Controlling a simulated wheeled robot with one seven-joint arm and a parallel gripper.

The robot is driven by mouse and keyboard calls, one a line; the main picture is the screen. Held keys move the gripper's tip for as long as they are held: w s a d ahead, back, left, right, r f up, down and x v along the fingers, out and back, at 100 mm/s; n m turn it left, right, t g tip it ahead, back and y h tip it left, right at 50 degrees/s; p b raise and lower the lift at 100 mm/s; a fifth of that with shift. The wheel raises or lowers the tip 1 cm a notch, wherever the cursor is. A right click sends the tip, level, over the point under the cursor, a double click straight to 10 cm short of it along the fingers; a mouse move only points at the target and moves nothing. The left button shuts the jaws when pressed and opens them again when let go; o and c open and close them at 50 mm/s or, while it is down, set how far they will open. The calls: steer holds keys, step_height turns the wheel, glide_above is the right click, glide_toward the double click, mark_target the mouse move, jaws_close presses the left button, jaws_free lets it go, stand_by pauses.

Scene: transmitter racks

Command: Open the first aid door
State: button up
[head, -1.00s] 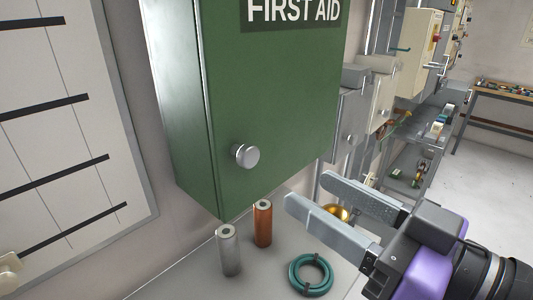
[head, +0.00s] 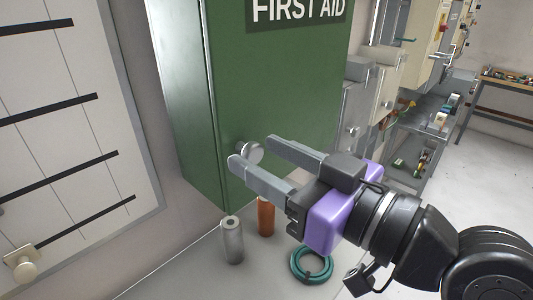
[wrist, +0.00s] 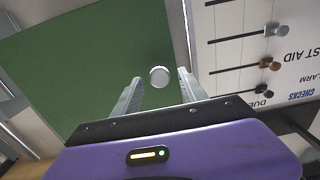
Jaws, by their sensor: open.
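The green first aid box (head: 290,85) hangs on the wall with its door shut. A round silver knob (head: 250,152) sits low on the left of the door. My gripper (head: 250,155) is open, its two grey fingers pointing at the door with the knob close to their tips. In the wrist view the knob (wrist: 159,76) lies between the fingertips and a little ahead of them, against the green door (wrist: 90,60). I cannot tell whether a finger touches the door. The gripper is empty.
Below the box a grey surface holds a silver cylinder (head: 232,240), a copper cylinder (head: 266,217) and a teal ring (head: 311,265). A white wall panel (head: 70,120) is on the left. Grey boxes (head: 355,110) line the wall at right.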

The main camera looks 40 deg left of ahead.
jaws_close()
stand_by(1.4)
